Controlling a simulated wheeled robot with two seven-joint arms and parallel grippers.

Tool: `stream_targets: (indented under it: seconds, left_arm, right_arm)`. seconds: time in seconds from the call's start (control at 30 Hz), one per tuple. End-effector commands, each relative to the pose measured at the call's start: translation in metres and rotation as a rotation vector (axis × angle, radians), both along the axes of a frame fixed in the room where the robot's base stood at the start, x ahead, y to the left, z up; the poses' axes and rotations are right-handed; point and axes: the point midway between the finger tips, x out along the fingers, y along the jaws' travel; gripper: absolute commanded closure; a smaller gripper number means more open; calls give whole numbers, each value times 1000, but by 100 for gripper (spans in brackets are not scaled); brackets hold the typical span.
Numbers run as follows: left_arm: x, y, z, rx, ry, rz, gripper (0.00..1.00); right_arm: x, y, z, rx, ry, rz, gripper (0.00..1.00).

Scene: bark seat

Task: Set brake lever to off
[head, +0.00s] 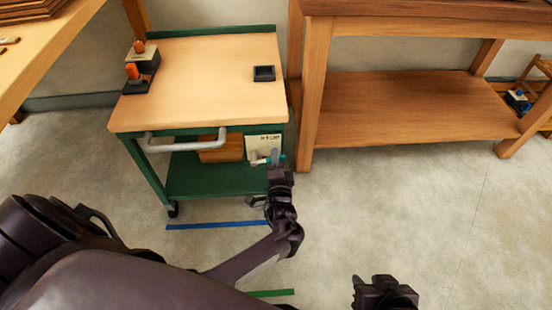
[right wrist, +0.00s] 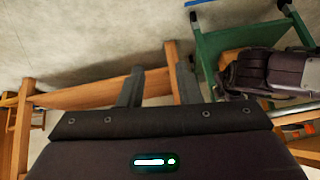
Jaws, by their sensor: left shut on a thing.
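The green cart (head: 159,165) with a pale wooden top stands in the middle of the head view. A white plate (head: 264,141) with small dark lettering is on its right front; I cannot read the lettering. Just below the plate is the brake lever (head: 257,158), a small light-grey part, largely hidden by my gripper. My left gripper (head: 275,160) reaches it from the front and is shut on it. Which setting the lever is in cannot be told. My right gripper (head: 385,283) is low at the right, away from the cart; in the right wrist view its fingers (right wrist: 159,85) are apart with nothing between them.
The cart has a grey handle (head: 186,143) and carries orange-topped tools (head: 140,66) and a small black tray (head: 264,73). A wooden workbench (head: 400,100) stands close on the right. A blue floor line (head: 205,226) lies before the cart. The floor at right is open.

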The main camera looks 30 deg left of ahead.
Motion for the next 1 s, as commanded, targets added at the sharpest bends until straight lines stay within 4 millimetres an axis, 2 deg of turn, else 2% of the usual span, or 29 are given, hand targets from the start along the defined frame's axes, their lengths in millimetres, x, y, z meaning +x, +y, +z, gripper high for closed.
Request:
stream_targets:
  seconds: [0.1,0.13,0.27,0.3,0.63,0.8,1.0]
  left_arm:
    - [0,-1,-1,3,5,-3,100]
    - [0,-1,-1,3,5,-3,80]
    - [0,-1,-1,2,4,-2,63]
    - [0,-1,-1,2,4,-2,62]
    - [-6,-4,0,0,3,-1,62]
    - [-28,-18,0,-1,6,-3,62]
    - [-55,-34,0,1,5,-3,62]
  right_arm:
    - [0,0,0,0,0,0,69]
    - [0,0,0,-1,0,-1,69]
    - [0,0,0,0,-1,-1,69]
    - [0,0,0,0,-1,-1,69]
    - [-1,-1,2,-3,4,0,69]
    - [-15,-10,-7,-47,98,-4,69]
    - [-16,-19,-6,-72,136,-17,69]
